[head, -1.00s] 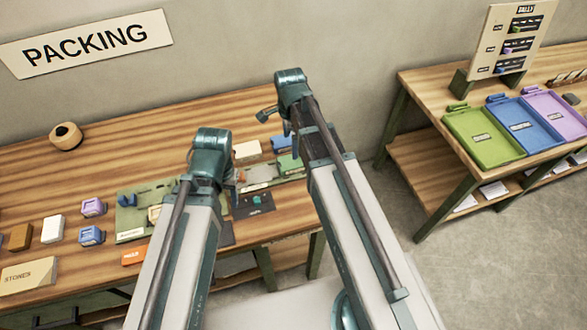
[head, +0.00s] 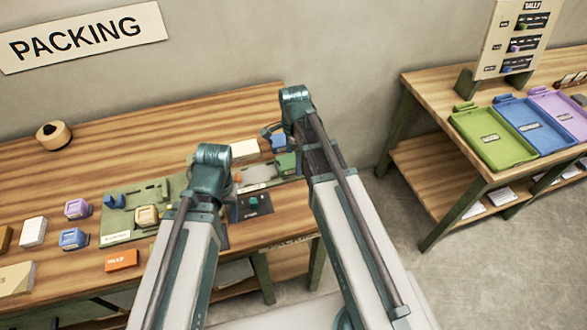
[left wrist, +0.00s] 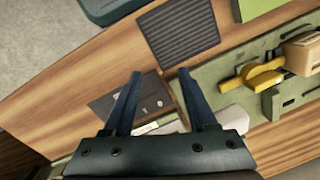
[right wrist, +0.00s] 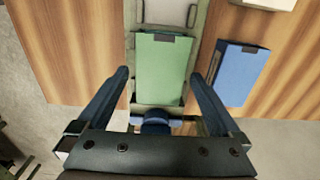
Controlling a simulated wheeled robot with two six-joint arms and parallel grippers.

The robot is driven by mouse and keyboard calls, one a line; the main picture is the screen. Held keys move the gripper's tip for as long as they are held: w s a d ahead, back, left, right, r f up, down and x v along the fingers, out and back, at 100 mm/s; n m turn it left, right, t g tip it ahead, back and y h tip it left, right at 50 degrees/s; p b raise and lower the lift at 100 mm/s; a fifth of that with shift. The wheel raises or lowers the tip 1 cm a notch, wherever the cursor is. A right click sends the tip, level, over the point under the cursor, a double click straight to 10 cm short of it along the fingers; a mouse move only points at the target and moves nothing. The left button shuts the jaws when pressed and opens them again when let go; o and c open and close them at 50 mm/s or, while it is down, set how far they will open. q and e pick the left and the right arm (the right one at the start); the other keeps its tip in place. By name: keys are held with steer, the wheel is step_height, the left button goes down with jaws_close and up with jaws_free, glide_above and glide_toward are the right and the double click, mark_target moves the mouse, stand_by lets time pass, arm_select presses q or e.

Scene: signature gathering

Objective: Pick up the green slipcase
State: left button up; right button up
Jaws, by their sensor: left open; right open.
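The green slipcase (right wrist: 162,70) lies flat on an olive-green fixture (right wrist: 205,45) in the right wrist view. In the head view the green slipcase (head: 287,163) is partly hidden by my right arm. My right gripper (right wrist: 158,76) is open and empty, its two fingers showing on either side of the slipcase. I cannot tell the height gap between them. My left gripper (left wrist: 160,74) is open and empty, over the bench near a dark card (left wrist: 140,95) and a grey ribbed pad (left wrist: 180,33).
A blue slipcase (right wrist: 238,75) lies just right of the green one. A white block (head: 245,149) is behind. Tan, purple and blue blocks (head: 74,238) stand at left. Green, blue and purple trays (head: 488,138) sit on the right table.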

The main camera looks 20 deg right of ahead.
arm_select(q)
steer(key=shift+f, duration=0.45)
arm_select(e)
steer(key=shift+f, duration=0.5)
arm_select(q)
steer(key=shift+r, duration=0.1)
arm_select(e)
steer(key=shift+r, duration=0.15)
steer(key=shift+c, duration=0.3)
steer(key=c, duration=1.2)
arm_select(q)
steer(key=shift+r, duration=0.15)
arm_select(e)
steer(key=shift+r, duration=0.15)
